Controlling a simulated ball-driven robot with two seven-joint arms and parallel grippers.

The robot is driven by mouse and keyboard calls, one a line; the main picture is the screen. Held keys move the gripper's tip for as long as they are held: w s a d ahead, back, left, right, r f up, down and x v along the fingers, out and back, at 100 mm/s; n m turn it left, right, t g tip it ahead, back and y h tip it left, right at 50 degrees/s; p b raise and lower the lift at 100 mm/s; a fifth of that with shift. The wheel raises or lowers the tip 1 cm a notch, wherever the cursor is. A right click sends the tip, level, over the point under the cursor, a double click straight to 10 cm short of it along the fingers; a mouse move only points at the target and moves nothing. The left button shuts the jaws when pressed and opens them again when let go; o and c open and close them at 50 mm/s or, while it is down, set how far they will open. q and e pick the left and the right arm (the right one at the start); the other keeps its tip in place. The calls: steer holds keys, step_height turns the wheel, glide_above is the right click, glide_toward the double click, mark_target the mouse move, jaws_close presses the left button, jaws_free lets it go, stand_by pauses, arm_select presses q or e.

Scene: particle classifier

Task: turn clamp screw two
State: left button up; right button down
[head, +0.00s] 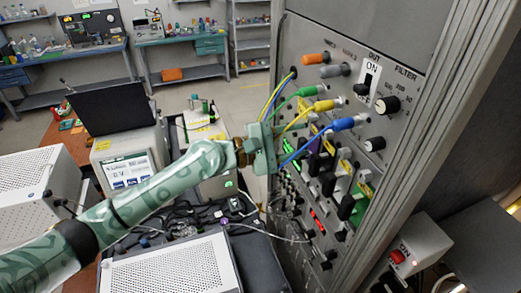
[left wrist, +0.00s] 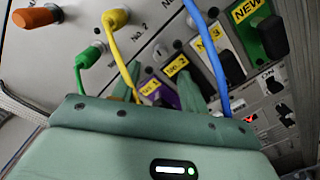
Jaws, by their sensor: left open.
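The upright rack panel (head: 395,70) carries several plugs and knobs. No part I can read is marked clamp screw two. A yellow plug (head: 325,105) with a yellow cable sits beside printed "No. 2" in the left wrist view (left wrist: 118,18). Lower down, a small yellow tag (left wrist: 176,66) also reads like No. 2; what lies below it is partly hidden by my finger. A green plug (head: 307,91) and a blue plug (head: 344,124) flank the yellow one. My left gripper (left wrist: 155,90) is open and empty, facing the panel among the cables. My right gripper is out of view.
An orange knob (head: 316,58) and a grey knob (head: 335,70) sit higher on the panel. Black knobs (head: 387,105) are to the right. Loose cables (head: 180,220) and a white vented box (head: 175,268) lie below my arm. An instrument with a screen (head: 125,165) stands left.

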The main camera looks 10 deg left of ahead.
arm_select(q)
steer(key=b+v, duration=0.4)
steer(key=v, duration=0.6)
steer(key=shift+a, duration=0.3)
steer(key=shift+s, duration=0.15)
